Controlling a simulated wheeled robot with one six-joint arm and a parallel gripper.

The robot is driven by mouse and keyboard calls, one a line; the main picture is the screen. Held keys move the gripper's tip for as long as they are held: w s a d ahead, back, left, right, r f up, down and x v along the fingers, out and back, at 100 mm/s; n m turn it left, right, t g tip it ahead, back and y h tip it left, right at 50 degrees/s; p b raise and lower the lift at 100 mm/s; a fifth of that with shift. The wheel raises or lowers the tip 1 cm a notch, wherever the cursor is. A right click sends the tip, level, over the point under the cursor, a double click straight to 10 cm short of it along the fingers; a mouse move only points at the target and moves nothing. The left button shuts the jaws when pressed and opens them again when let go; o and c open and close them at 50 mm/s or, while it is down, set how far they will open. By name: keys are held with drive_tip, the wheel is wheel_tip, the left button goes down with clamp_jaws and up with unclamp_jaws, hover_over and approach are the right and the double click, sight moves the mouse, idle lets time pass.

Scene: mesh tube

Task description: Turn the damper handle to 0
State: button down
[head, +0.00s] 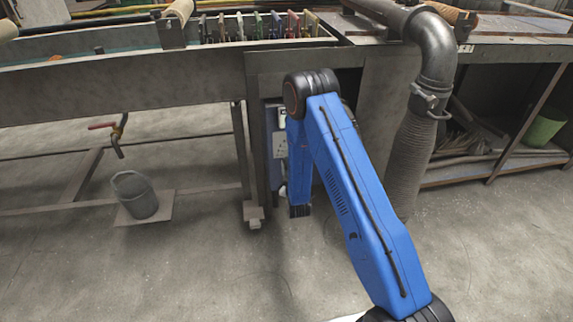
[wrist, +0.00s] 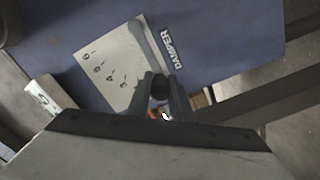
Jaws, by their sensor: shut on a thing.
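The grey damper handle (wrist: 150,42) lies across the plate's edge and runs down to a dark knob. My gripper (wrist: 161,92) is shut on the handle at the knob, with one finger on each side. Numbers below 3 are not in sight. In the head view, part of the panel (head: 279,143) shows beside my blue arm, which hides the handle and gripper.
A long metal trough table (head: 130,88) with a row of coloured tools (head: 262,26) stands behind. A ribbed duct (head: 402,175) stands to the right of my arm. A bucket (head: 133,194) stands at left and a green bin (head: 543,126) at right. Floor in front is clear.

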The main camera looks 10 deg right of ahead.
drive_tip(key=shift+f, duration=0.1)
idle(0.3)
drive_tip(key=c, duration=1.6)
unclamp_jaws()
drive_tip(key=shift+s, duration=0.15)
drive_tip(key=s, duration=1.7)
drive_tip(key=shift+s, duration=0.1)
